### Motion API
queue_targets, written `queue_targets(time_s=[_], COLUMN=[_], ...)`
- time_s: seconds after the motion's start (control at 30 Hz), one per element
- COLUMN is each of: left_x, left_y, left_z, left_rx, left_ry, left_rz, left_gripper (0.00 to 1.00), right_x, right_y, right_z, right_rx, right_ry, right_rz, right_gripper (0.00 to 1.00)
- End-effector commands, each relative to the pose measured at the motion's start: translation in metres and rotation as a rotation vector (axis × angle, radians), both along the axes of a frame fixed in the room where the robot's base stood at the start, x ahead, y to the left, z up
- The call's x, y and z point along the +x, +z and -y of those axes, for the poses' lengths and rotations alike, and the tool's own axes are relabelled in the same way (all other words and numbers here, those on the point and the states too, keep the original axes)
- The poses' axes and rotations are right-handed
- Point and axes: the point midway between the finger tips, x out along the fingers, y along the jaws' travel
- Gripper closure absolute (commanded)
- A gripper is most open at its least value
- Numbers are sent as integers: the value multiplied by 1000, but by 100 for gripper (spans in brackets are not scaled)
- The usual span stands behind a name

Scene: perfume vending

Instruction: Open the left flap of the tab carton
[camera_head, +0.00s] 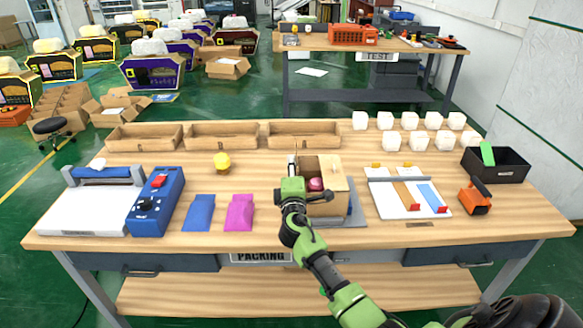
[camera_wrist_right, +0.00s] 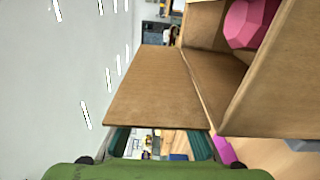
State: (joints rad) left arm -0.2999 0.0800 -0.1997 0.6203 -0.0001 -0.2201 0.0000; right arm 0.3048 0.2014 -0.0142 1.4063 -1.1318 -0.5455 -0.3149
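The tab carton (camera_head: 328,207) is a brown cardboard box standing open at the middle of the bench, with a pink faceted item (camera_head: 316,184) inside. My right gripper (camera_head: 292,166) is at the carton's left side. In the right wrist view, a cardboard flap (camera_wrist_right: 155,90) stretches out from the carton wall (camera_wrist_right: 268,80), and the pink item (camera_wrist_right: 250,22) shows inside. The right gripper's fingers (camera_wrist_right: 160,143) are spread apart with a gap between them. The flap overlaps their tips, so I cannot tell whether they touch it. My left gripper is not in view.
Blue (camera_head: 199,212) and magenta (camera_head: 240,212) pouches lie left of the carton. A white board with coloured strips (camera_head: 385,203) lies to its right. Three wooden trays (camera_head: 222,142) line the back. A black bin (camera_head: 510,172) and orange tool (camera_head: 474,202) are at the right.

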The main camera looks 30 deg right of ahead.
Motion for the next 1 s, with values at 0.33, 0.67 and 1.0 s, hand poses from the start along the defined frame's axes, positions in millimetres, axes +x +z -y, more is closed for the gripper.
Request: queue_targets(time_s=[0.33, 0.67, 1.0], left_x=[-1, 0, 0], left_y=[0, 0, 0], left_z=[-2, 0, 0], left_rx=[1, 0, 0], left_ry=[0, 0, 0], left_rz=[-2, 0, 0], left_gripper=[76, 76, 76], right_x=[-14, -68, -101], right_y=[-2, -2, 0], right_z=[-10, -42, -62], right_rx=[2, 3, 1], right_ry=[2, 2, 0], right_rz=[-1, -2, -1], right_gripper=[81, 81, 81])
